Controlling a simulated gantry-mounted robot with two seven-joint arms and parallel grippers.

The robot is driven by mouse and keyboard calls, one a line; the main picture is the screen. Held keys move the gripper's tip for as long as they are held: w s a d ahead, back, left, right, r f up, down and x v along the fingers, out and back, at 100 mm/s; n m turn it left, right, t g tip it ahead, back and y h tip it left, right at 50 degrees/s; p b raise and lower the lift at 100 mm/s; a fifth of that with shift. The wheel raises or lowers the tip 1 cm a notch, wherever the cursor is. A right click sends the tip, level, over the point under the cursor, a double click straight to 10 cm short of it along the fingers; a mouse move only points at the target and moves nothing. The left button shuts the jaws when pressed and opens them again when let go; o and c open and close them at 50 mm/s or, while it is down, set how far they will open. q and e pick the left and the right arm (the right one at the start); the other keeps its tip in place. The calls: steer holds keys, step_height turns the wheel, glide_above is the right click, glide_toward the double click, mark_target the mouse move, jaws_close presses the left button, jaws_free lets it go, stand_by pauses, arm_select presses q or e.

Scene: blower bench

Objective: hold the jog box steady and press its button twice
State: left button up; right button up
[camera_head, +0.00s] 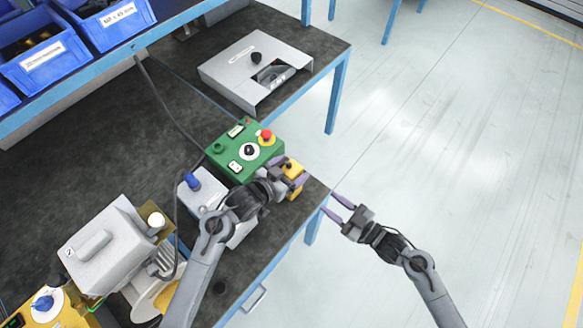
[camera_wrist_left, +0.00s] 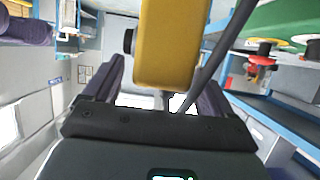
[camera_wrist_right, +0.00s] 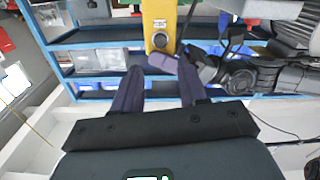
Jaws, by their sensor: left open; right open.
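The yellow jog box (camera_head: 292,178) is at the bench's right edge in the head view. My left gripper (camera_head: 288,174) is open at the box, a finger on either side; contact is unclear. The left wrist view shows the box (camera_wrist_left: 167,45) beyond the fingers, with a dark round button (camera_wrist_left: 128,41) on its left side. In the right wrist view the box (camera_wrist_right: 158,12) shows a small label and the dark button (camera_wrist_right: 160,40) facing me. My right gripper (camera_head: 338,207) is open and empty, off the bench edge and apart from the box.
A green control box (camera_head: 228,162) with a red knob (camera_head: 266,137) stands just behind the jog box. A grey housing (camera_head: 235,75) lies farther back, and a grey machine (camera_head: 105,245) stands at left. Clear floor (camera_head: 440,140) lies right of the bench.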

arm_select(q)
steer(key=shift+w+d+f, duration=0.15)
steer(key=shift+w+d, duration=0.05)
steer(key=c, duration=1.1)
steer(key=shift+c, duration=0.9)
arm_select(e)
steer(key=shift+c, duration=0.4)
jaws_close()
